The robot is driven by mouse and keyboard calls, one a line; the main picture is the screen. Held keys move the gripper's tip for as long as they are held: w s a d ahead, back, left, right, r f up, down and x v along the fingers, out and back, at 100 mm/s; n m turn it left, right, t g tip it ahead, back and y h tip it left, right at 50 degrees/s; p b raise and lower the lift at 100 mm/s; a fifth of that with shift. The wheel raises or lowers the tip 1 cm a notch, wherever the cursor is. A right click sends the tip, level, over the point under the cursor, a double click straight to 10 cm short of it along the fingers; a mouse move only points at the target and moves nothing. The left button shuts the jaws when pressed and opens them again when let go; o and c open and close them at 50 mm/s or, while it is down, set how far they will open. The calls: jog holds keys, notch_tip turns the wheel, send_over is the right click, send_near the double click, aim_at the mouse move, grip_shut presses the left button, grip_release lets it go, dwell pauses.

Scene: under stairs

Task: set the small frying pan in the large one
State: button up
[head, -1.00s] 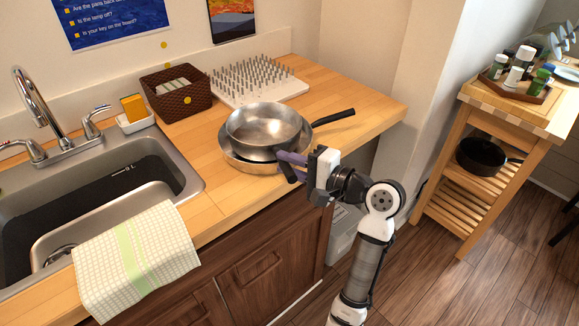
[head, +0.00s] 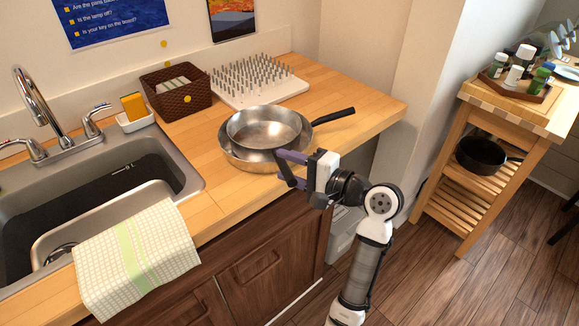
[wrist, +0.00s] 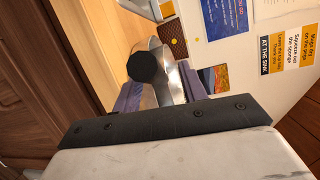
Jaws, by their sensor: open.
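The small frying pan (head: 264,129), bare metal with a dark handle, sits inside the large frying pan (head: 228,153) on the wooden counter. The large pan's black handle (head: 334,116) points to the back right. The small pan's handle points to the front right, toward my gripper (head: 288,167). My gripper is open, with its purple fingers on either side of that handle. In the wrist view the round black handle end (wrist: 146,67) shows between the spread fingers of my gripper (wrist: 160,93). The large pan's base is mostly hidden.
A spiked white drying board (head: 262,92) and a brown basket (head: 177,100) stand behind the pans. The sink (head: 105,185) with a draped towel (head: 135,258) is at left. A wooden cart (head: 490,160) stands at right. The counter's right end is clear.

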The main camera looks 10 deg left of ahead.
jog(key=b+v, duration=0.2)
jog(key=v, duration=1)
jog(key=shift+b, duration=0.35)
